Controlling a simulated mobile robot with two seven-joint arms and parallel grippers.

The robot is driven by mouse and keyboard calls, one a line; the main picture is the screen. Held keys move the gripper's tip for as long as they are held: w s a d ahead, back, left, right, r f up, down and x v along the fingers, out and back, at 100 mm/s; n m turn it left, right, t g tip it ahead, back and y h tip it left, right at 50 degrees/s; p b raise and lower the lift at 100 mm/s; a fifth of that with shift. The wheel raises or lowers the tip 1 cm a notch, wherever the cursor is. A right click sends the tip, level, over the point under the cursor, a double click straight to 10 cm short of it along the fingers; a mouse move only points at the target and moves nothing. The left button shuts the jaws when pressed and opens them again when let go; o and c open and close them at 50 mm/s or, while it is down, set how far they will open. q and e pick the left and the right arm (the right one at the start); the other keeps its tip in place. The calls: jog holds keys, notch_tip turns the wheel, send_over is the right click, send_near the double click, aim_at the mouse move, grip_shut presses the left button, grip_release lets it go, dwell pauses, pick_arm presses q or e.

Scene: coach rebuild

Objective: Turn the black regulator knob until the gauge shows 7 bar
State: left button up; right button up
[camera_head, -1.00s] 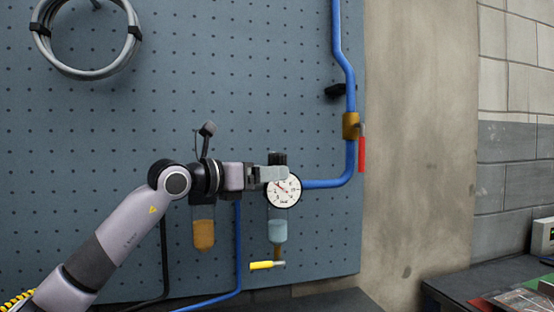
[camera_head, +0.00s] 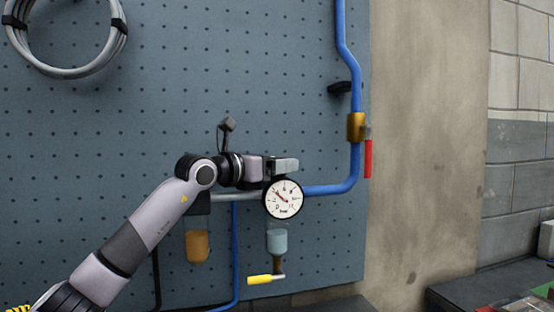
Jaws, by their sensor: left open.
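The round white gauge (camera_head: 284,199) with a black rim hangs on the pegboard in the blue air line. Its dark needle points to the upper left; the numbers are too small to read. My left gripper (camera_head: 286,166) is just above the gauge, at the regulator's top, with its grey finger pads pointing right. It is open. The black regulator knob is hidden behind the gripper, so I cannot tell whether the fingers touch it. My right gripper is not in view.
A clear bowl (camera_head: 277,242) and yellow-handled drain valve (camera_head: 265,279) hang below the gauge. An amber bowl (camera_head: 197,246) hangs to the left. Blue pipe (camera_head: 351,120) with a red-handled valve (camera_head: 368,158) rises at right. A coiled grey hose (camera_head: 70,70) hangs upper left.

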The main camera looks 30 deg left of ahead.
pick_arm(q)
jog(key=shift+w+d, duration=0.1)
jog(key=shift+w, duration=0.2)
jog(key=c, duration=0.9)
jog(key=shift+h+p, duration=0.3)
jog(key=shift+p, duration=0.2)
jog(key=shift+c, duration=0.2)
jog(key=shift+m+g+h+p, duration=0.3)
jog(key=shift+m+h+p, duration=0.3)
jog(key=shift+m+h, duration=0.15)
jog(key=o, duration=0.9)
jog(key=shift+o, duration=0.2)
